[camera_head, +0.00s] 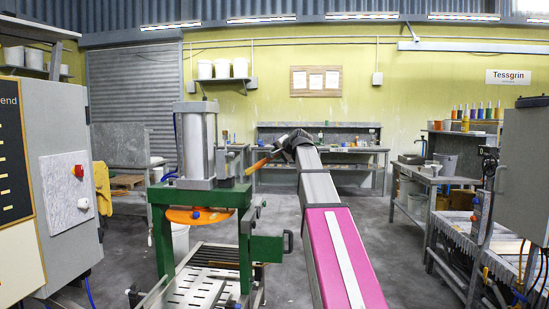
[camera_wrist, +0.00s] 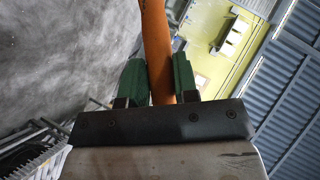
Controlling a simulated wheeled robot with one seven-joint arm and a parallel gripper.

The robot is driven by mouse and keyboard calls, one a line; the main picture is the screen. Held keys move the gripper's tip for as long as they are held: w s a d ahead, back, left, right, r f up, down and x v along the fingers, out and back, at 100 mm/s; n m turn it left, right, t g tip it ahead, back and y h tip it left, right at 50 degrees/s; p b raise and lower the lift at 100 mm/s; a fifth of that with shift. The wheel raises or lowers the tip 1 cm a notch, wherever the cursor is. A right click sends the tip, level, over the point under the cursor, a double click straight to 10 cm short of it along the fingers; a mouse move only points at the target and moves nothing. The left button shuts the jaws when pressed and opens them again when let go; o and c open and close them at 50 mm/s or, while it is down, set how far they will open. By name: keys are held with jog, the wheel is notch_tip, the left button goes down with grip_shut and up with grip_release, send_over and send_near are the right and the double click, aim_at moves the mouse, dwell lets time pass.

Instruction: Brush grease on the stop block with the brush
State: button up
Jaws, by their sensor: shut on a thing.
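My gripper (camera_head: 282,146) is at the far end of my arm, just right of the press's upper part in the head view. It is shut on the orange handle of the brush (camera_head: 258,164), which slants down and left toward the press. In the wrist view the handle (camera_wrist: 156,45) runs between the two green finger pads of my gripper (camera_wrist: 158,80). The brush's bristles cannot be made out. The press (camera_head: 246,235) has a green frame, a grey cylinder and an orange disc. I cannot tell which of its parts is the stop block.
A grey control cabinet (camera_head: 62,170) stands close on the left. A slatted conveyor (camera_head: 205,285) runs under the press. On the right are a workbench (camera_head: 440,178), another grey cabinet (camera_head: 522,165) and a roller table (camera_head: 465,235). The floor right of my arm is clear.

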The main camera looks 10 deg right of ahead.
jog(key=w+a, duration=0.2)
jog(key=a, duration=0.4)
jog(key=shift+a, duration=0.3)
jog(key=shift+w+a, duration=0.2)
jog(key=shift+a, duration=0.2)
dwell(0.7)
jog(key=shift+s, duration=0.15)
dwell(2.4)
jog(key=shift+s+d, duration=0.25)
jog(key=shift+d, duration=0.7)
jog(key=shift+s+d, duration=0.3)
jog(key=shift+d, duration=0.65)
jog(key=shift+s+d, duration=0.25)
jog(key=shift+d, duration=0.7)
